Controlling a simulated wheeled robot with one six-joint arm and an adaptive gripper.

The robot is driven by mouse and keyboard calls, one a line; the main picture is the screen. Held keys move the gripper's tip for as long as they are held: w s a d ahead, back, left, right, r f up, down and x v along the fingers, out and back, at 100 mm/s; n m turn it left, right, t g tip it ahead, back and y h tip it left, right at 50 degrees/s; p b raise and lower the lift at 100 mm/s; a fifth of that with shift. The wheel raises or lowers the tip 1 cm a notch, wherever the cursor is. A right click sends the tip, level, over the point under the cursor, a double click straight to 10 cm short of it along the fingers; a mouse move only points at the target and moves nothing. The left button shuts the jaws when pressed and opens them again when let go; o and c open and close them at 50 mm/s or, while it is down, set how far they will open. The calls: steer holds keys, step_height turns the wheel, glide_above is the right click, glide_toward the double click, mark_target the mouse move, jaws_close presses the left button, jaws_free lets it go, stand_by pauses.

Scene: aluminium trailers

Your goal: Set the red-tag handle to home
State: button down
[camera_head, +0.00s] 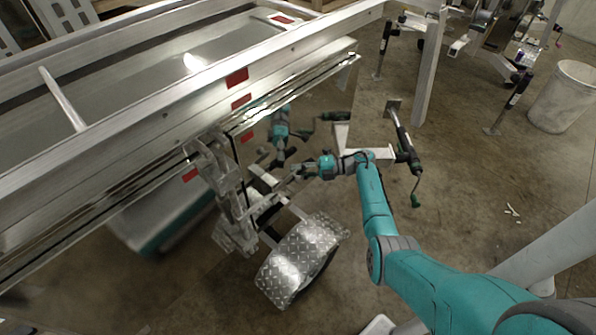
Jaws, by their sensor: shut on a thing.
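My teal arm reaches in from the lower right, and my gripper (296,173) is beside the bracket and hinge assembly (222,170) on the trailer's side. The gripper is shut on a small part at this assembly, which I take to be the handle; its shape and its red tag are too small and too covered to make out. Several red patches (237,76) show on the aluminium trailer (150,118), with one more low on its side (190,175). I cannot tell which of them marks the handle.
A diamond-plate fender (300,255) over a wheel sits just below my gripper. A jack with a black and green crank (405,150) stands to the right of my wrist. A white bin (563,97) is at the far right.

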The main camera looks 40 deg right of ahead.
steer(key=shift+w+a, duration=0.1)
steer(key=shift+w, duration=0.05)
steer(key=c, duration=0.9)
jaws_free()
steer(key=v, duration=1.2)
steer(key=shift+f, duration=0.1)
